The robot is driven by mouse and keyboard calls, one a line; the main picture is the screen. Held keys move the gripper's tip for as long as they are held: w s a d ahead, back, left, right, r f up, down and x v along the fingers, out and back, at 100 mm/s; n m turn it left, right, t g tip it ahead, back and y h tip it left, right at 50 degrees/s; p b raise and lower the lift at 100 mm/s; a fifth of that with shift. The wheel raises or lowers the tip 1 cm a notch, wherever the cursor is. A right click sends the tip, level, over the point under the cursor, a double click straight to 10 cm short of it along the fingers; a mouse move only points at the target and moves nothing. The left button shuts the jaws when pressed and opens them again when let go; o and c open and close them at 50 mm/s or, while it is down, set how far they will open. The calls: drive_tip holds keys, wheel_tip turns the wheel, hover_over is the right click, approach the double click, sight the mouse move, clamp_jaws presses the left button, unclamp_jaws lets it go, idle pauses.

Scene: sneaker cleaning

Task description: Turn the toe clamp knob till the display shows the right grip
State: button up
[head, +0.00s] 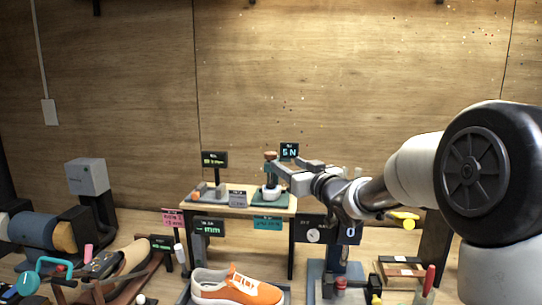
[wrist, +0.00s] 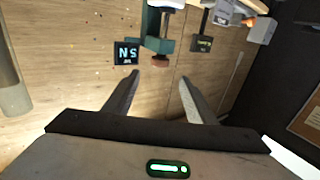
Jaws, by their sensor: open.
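The toe clamp (head: 270,192) stands on a green base on the small bench, with a brown knob (head: 270,156) at its top. The clamp also shows upside down in the wrist view (wrist: 159,25), with its brown knob (wrist: 161,61) just beyond the fingertips. A dark display (head: 289,151) behind the clamp reads "5 N"; it shows inverted in the wrist view (wrist: 126,53). My gripper (head: 284,169) is open, close to the right of the knob. In the wrist view my fingers (wrist: 160,77) are spread apart with nothing between them, and the knob is roughly centred ahead of their gap.
The small bench (head: 232,210) also holds a grey fixture (head: 209,192) with a green-lettered display (head: 214,159) behind it. An orange sneaker (head: 245,290) lies in front, below the bench. More tools and stands crowd both sides. The wall above the bench is clear.

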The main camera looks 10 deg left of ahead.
sight(274, 156)
drive_tip(key=p+x, duration=0.1)
drive_tip(key=x, duration=1.1)
drive_tip(key=c, duration=1)
